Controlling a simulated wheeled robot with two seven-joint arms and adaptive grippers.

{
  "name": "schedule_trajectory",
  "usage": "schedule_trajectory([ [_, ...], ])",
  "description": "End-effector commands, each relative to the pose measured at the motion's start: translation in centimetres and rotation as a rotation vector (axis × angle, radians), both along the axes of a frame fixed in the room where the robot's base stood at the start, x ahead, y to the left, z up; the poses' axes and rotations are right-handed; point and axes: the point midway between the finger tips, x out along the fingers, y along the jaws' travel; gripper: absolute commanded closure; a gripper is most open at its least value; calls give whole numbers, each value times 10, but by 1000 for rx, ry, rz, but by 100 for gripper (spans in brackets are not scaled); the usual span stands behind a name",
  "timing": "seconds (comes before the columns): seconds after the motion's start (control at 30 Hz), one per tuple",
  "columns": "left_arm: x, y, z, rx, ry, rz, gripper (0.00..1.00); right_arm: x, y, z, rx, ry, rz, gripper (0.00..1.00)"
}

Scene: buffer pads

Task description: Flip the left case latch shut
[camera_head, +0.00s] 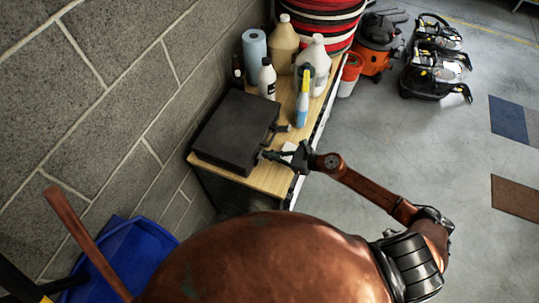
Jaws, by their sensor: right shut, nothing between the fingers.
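A dark, closed case (232,127) lies flat on the wooden bench top against the block wall. A small dark latch piece (284,128) sticks out from the case's right-hand side, near its far end. My right gripper (267,155) is at the near end of that same side, close to the case's edge. It is shut and empty. The near latch is hard to make out behind the dark fingers, and I cannot tell whether they touch it. My left gripper is not in view.
A spray bottle (302,100), a white jug (318,62), a tan jug (283,47), a small white bottle (267,79) and a blue roll (254,54) stand behind the case. The bench (262,183) has a narrow bare front strip. A blue bin (128,262) is at lower left.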

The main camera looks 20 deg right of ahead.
Motion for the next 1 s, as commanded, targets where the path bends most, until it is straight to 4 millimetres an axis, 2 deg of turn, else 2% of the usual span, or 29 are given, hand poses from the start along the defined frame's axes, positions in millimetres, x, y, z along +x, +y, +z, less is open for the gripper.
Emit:
schedule_trajectory([
  [0.2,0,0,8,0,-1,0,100,0,0,11,-1,-1,0,100],
  [0.67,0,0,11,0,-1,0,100,-1,-1,15,0,0,1,100],
  [0.87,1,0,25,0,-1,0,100,-3,-5,38,-2,-1,7,100],
  [1.0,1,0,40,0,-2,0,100,-7,-10,63,-2,-1,16,100],
])
